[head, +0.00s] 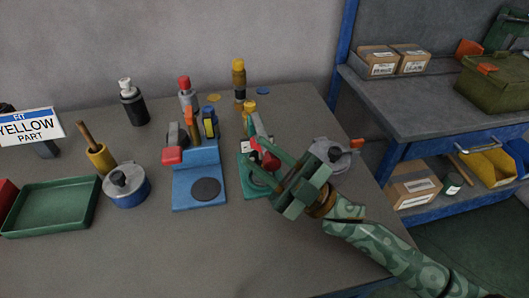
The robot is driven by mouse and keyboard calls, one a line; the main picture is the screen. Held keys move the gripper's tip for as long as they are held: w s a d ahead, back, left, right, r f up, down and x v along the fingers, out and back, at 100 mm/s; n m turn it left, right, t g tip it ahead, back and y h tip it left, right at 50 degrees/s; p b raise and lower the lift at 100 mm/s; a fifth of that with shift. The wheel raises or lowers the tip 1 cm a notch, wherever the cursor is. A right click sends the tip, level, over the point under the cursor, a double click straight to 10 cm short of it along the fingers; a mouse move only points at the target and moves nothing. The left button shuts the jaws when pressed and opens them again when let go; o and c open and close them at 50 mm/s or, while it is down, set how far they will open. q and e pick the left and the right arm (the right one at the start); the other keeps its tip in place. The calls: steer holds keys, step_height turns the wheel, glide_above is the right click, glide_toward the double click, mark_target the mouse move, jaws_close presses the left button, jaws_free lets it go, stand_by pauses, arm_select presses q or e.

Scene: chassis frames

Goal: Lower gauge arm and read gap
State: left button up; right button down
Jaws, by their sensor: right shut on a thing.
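A green gauge fixture (247,189) stands right of the middle of the table. My right gripper (262,152) reaches over it from the lower right, its green fingers shut around a red and black piece (269,160) at the fixture, which looks like its arm handle. The fingers and palm hide much of the fixture, so the arm's angle and any gap or reading cannot be told. A similar blue fixture (185,195) stands to its left, with a dark round pad (206,189) and a red-tipped arm (172,155). My left gripper is not in view.
A green tray (50,232), a blue-rimmed round pot (126,195) and a yellow holder (102,159) stand at left, below a "FIT YELLOW PART" sign (31,127). Bottles (133,107) stand behind. A grey round part (338,158) sits right of my gripper. The front table is clear.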

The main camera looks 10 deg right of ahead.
steer(key=shift+f, duration=0.1)
steer(key=c, duration=1.1)
jaws_free()
steer(key=shift+c, duration=0.2)
steer(key=shift+s+d, duration=0.1)
steer(key=s+d+p, duration=0.2)
steer(key=s+d, duration=0.4)
steer(key=d, duration=0.5)
steer(key=shift+f, duration=0.35)
